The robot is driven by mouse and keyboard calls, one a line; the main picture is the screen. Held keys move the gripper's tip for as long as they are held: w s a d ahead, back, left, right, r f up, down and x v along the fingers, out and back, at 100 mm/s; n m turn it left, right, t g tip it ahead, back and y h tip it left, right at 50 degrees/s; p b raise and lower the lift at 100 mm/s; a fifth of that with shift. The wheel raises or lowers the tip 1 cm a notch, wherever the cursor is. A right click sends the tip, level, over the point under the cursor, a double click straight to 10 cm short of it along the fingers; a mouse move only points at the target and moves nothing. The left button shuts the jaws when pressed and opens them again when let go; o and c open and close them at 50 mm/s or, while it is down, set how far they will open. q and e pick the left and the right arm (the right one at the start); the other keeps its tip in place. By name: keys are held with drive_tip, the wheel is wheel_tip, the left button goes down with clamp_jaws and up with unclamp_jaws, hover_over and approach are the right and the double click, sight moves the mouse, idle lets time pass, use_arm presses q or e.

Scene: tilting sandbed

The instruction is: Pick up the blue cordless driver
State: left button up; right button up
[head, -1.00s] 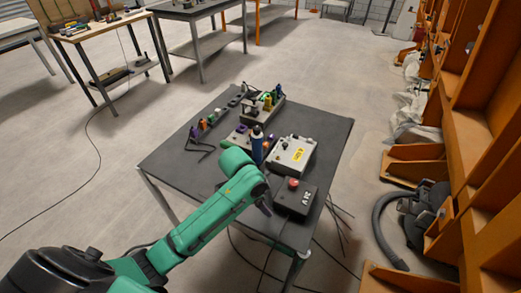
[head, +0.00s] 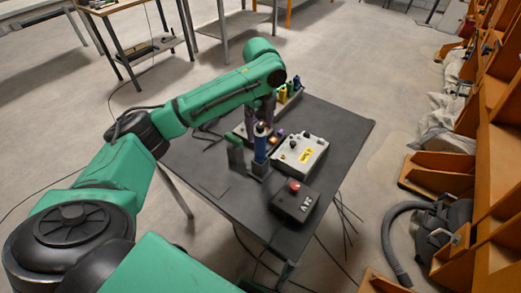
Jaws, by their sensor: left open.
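A blue, upright tool with a dark foot, which looks like the cordless driver (head: 260,146), stands on the dark table (head: 335,140) left of a pale box. My left arm reaches over the table from the left. Its gripper (head: 258,117) points down, open, just above and behind the driver's top in the picture. Whether the fingers touch the driver is not clear. The gripper partly hides the things behind it. My right gripper is not in view.
A pale box with a yellow label (head: 308,156) and a black box with a red button (head: 294,203) stand close to the right. A tray with small coloured items (head: 290,94) lies behind. The table's right side and front left are clear.

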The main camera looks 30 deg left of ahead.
sight(260, 143)
use_arm(q)
drive_tip(key=f, duration=0.1)
drive_tip(key=f+p, duration=0.1)
drive_tip(key=f, duration=0.3)
drive_tip(key=shift+s+d+f+p, duration=0.1)
drive_tip(key=shift+s+f+p, duration=0.1)
drive_tip(key=shift+s+p, duration=0.1)
drive_tip(key=shift+w+f, duration=0.15)
drive_tip(key=shift+f, duration=0.35)
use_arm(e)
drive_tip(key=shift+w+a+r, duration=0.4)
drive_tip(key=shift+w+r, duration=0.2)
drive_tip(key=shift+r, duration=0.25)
use_arm(q)
clamp_jaws()
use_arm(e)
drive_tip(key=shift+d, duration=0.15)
use_arm(q)
drive_tip(key=shift+r, duration=0.1)
